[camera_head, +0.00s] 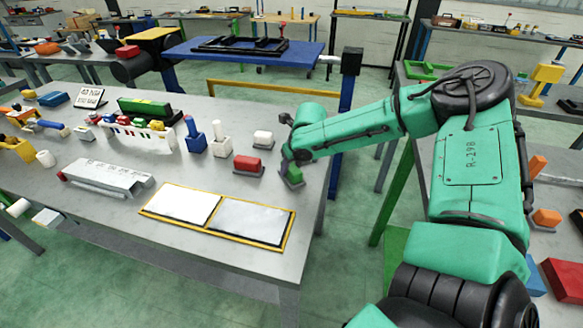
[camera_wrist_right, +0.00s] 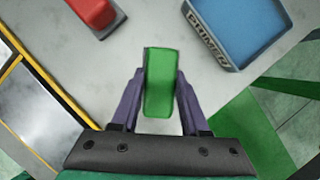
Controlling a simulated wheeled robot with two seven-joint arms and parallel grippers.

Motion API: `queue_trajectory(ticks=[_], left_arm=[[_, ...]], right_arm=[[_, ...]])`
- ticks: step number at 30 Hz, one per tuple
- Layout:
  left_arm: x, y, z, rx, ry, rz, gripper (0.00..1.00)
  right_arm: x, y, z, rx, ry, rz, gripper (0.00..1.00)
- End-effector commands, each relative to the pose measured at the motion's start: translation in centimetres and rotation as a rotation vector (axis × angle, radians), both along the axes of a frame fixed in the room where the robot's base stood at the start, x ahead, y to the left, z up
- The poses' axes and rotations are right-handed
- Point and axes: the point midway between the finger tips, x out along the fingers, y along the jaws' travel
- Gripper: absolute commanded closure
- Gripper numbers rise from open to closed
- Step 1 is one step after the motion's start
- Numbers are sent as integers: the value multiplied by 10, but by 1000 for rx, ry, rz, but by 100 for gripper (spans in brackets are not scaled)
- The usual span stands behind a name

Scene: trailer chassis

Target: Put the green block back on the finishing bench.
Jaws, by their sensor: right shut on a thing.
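The green block (camera_head: 295,174) is near the right edge of the grey bench (camera_head: 225,106). My right gripper (camera_head: 290,164) is shut on it, reaching in from the right, and the arm hides part of that area. In the right wrist view the green block (camera_wrist_right: 159,82) stands between the two dark fingers (camera_wrist_right: 158,98), with grey bench top around it. A dark patch lies directly below the block in the head view; I cannot tell whether the block touches the surface. My left gripper is not in view.
A red block (camera_head: 247,163) on a dark base and a white block (camera_head: 263,138) stand nearby. A yellow-framed double panel (camera_head: 218,212) lies at the bench front. The wrist view shows a blue tray (camera_wrist_right: 240,30) close to the block. The bench's right edge is near.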

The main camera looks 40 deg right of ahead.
Motion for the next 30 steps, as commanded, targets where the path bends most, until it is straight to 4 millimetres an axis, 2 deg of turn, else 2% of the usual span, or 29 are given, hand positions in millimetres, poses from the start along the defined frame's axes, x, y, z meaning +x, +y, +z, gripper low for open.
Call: queue_trajectory(ticks=[3,4,6,15,19,23,30], left_arm=[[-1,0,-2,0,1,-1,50],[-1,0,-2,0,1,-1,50],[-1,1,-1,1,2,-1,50],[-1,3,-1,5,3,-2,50],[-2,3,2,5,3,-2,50],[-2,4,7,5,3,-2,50],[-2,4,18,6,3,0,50]], right_arm=[[0,0,-3,0,0,0,100],[0,0,-3,0,0,-1,52],[0,0,-2,0,0,-1,25],[0,0,-1,0,0,-1,25],[-1,0,6,2,-2,-1,25],[-8,2,27,3,-6,-2,25],[-28,6,76,5,-7,-2,25]])
